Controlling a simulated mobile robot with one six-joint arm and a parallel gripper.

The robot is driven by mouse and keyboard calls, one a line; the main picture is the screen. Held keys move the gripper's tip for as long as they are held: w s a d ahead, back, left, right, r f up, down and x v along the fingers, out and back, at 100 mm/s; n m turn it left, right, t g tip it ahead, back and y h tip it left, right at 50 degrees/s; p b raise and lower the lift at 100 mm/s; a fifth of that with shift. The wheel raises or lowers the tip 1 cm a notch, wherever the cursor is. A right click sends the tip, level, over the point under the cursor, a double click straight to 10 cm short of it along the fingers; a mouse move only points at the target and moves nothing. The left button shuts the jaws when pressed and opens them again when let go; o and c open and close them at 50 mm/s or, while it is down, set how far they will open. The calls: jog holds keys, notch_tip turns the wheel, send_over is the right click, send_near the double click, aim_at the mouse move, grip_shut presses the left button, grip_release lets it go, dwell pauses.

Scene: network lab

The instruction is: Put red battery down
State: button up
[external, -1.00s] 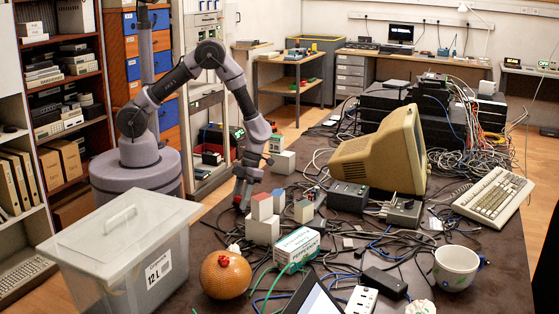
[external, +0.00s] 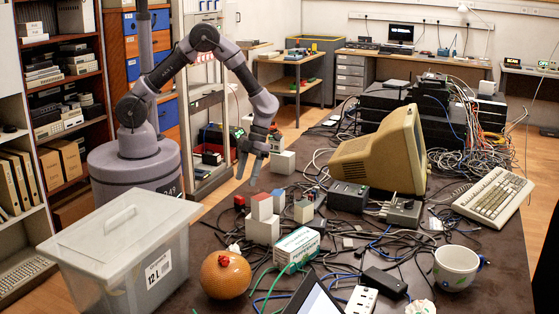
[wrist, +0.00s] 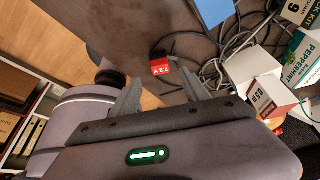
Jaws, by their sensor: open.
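The red battery (wrist: 161,67) rests on the dark table top near its edge in the wrist view, just beyond my fingertips and apart from them. In the external view the red battery (external: 239,201) is a small red block left of the stacked cubes. My gripper (external: 247,177) hangs above it with the fingers pointing down. In the wrist view my gripper (wrist: 160,92) is open and empty, with a gap between its two fingers.
White cubes with red and blue faces (external: 263,230) stand close to the right of the battery. A peppermint box (external: 298,247), an orange ball (external: 225,275) and a clear lidded bin (external: 84,243) are nearer the front. Dark cables (wrist: 232,45) lie beside the battery.

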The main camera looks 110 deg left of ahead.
notch_tip(320, 180, up, 11)
jog(key=d+n+y, duration=0.2)
jog(key=n, duration=0.1)
jog(key=s+d+r+n+t+y, duration=0.2)
jog(key=s+d+r+n+t, duration=0.1)
jog(key=s+r+n, duration=0.3)
jog(key=s+d+r+n+t+y, duration=0.2)
jog(key=s+d+r+n+t, duration=0.2)
jog(key=r+n, duration=0.5)
notch_tip(320, 180, up, 2)
jog(key=s+d, duration=0.1)
jog(key=s, duration=0.1)
jog(key=shift+s+d, duration=0.35)
jog(key=shift+s, duration=0.05)
jog(key=shift+f, duration=0.35)
